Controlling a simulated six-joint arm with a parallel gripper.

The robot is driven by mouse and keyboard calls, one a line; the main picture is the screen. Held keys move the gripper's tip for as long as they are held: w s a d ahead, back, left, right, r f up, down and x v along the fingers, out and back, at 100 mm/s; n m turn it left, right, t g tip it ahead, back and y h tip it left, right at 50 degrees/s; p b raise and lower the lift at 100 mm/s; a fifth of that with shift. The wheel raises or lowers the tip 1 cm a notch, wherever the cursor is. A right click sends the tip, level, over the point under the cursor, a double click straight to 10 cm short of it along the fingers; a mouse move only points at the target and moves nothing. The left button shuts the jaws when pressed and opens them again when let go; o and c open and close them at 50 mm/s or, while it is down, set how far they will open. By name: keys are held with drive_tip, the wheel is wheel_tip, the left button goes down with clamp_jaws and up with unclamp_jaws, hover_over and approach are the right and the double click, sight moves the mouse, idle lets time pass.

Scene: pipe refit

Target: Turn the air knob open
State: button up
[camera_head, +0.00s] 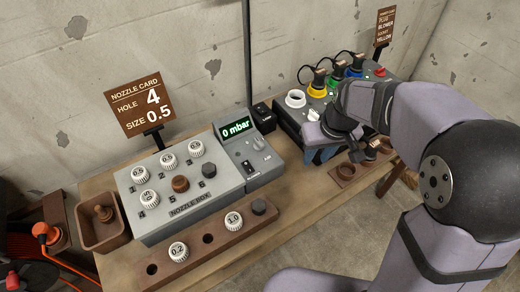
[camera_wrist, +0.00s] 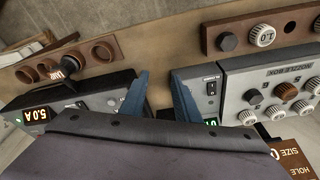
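The pressure unit (camera_head: 262,160) stands at the right end of the nozzle box and reads 0 mbar. My gripper (camera_head: 318,156) is over the gap between this unit and the dark box to the right, apart from the knob. In the wrist view my gripper (camera_wrist: 160,95) has its two blue fingers spread with nothing between them.
The nozzle box (camera_head: 180,195) carries several nozzles and a nozzle card (camera_head: 140,101) above it. A wooden rack (camera_head: 215,245) lies in front. The dark box (camera_head: 290,118) with coloured plugs stands to the right. Bare table (camera_head: 285,200) lies in front of the pressure unit.

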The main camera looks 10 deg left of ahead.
sight(259, 142)
drive_tip(key=w+a+f+n+t+y+b, duration=0.1)
drive_tip(key=w+a+f+n+b, duration=0.2)
drive_tip(key=a, duration=0.5)
drive_tip(key=w+a+f+n+y+b, duration=0.1)
drive_tip(key=w+a+b, duration=0.2)
drive_tip(key=w+a, duration=0.4)
drive_tip(key=shift+s+a+p+x, duration=0.15)
drive_tip(key=shift+p+x, duration=0.15)
drive_tip(key=shift+x, duration=0.95)
drive_tip(key=shift+s+a+p+x, duration=0.15)
drive_tip(key=shift+p+x, duration=0.2)
drive_tip(key=shift+x, duration=0.85)
drive_tip(key=shift+s+a+p+x, duration=0.1)
drive_tip(key=shift+s+p+x, duration=0.15)
drive_tip(key=shift+x, duration=1)
drive_tip(key=shift+c, duration=0.6)
clamp_jaws()
